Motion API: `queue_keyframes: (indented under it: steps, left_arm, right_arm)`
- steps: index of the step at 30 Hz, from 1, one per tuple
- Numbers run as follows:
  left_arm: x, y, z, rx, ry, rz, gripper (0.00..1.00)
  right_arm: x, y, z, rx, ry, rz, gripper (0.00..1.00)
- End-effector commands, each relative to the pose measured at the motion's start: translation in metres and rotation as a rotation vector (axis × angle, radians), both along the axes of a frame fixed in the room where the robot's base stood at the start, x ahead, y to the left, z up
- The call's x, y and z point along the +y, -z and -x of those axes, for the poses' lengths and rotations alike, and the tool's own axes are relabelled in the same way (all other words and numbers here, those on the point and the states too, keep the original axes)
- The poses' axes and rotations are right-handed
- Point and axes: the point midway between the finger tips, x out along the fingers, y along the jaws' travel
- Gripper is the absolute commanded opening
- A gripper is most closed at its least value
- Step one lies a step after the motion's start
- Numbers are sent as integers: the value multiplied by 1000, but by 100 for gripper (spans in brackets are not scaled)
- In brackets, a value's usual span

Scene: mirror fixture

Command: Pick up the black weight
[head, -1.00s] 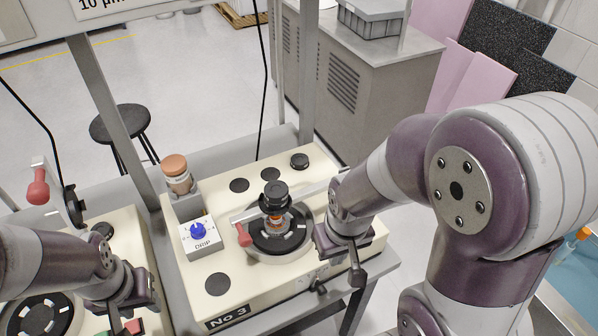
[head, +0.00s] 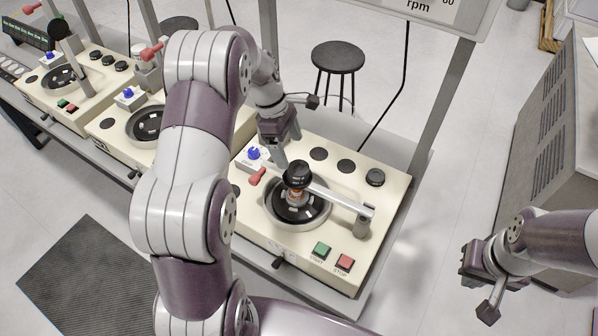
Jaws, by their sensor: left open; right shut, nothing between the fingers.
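A black round weight (head: 297,174) sits on top of the spindle over the round dark plate (head: 284,212) of the nearest cream machine (head: 290,240). My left gripper (head: 287,150) is open, pointing down above the machine, just behind and left of the weight on the spindle. It appears empty and apart from that weight. My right gripper (head: 470,264) is shut and empty, off to the right of the machine over the floor.
A blue-knobbed box (head: 253,155) stands left of my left gripper. Green (head: 321,250) and red (head: 344,262) buttons lie in front. A frame post (head: 440,110) rises behind.

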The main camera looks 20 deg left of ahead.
Motion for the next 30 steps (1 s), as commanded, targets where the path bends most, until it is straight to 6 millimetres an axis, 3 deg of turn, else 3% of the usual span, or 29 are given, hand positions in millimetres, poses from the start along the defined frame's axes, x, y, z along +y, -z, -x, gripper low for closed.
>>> queue_keyframes:
  steps: [10, 15, 20, 21, 28, 30]
  left_arm:
    - [-16, 43, 1, 4, 4, -1, 88]
    - [-20, 66, 0, -2, 4, -3, 88]
    - [-20, 68, -1, -3, 4, -3, 88]
    - [-20, 68, 0, -3, 4, -3, 85]
    - [-20, 68, -1, -3, 5, -3, 11]
    - [-20, 67, -1, -4, 5, -3, 11]
  right_arm:
    - [0, -41, -1, -3, 0, 0, 0]
    - [0, -42, -1, -2, 0, 0, 0]
    - [0, -40, -1, -2, 0, 0, 0]
    - [0, -40, -1, -2, 0, 0, 0]
    - [0, -40, -1, -2, 0, 0, 0]
    - [0, -40, -1, -2, 0, 0, 0]
